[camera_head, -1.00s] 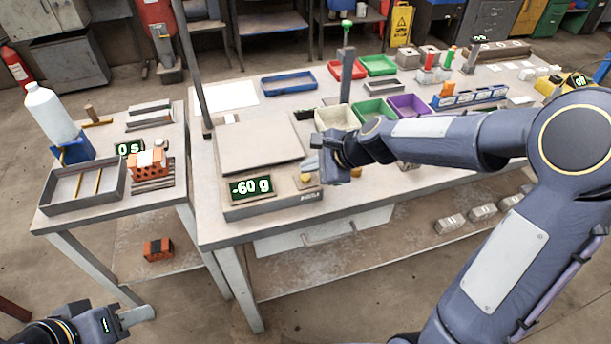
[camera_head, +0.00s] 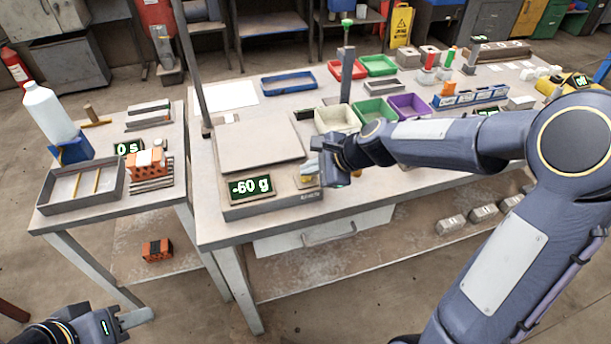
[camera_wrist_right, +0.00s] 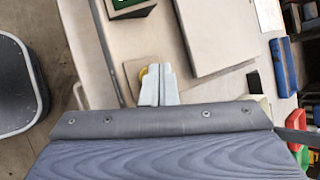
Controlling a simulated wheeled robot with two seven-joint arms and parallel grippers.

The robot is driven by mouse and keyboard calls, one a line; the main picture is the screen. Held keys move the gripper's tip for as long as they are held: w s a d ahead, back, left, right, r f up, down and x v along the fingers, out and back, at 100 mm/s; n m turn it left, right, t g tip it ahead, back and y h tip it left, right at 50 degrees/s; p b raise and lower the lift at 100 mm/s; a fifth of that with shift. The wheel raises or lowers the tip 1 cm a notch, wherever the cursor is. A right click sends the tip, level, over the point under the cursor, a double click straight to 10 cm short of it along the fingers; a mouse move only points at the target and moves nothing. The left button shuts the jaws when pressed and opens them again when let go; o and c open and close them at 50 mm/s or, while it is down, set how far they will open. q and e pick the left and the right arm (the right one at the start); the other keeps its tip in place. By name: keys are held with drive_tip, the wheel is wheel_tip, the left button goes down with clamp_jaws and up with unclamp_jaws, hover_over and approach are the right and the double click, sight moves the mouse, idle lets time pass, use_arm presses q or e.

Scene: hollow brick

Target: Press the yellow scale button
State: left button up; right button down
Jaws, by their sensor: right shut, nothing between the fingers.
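I cannot tell whether the tips touch the button. My left gripper (camera_head: 135,318) is low at the bottom left, away from the tables.
A side table at the left carries a grey tray (camera_head: 70,205), a white bottle (camera_head: 50,112) and an orange hollow brick (camera_head: 150,163). A thin post (camera_head: 192,65) rises beside the scale. Coloured bins, including a white one (camera_head: 337,119), stand behind my right arm.

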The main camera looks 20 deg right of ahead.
sight(310, 178)
drive_tip(key=shift+f, duration=0.25)
idle(0.4)
drive_tip(key=shift+r+p, duration=0.6)
drive_tip(key=shift+r, duration=0.2)
wheel_tip(310, 178, up, 5)
drive_tip(key=p, duration=0.5)
idle(0.5)
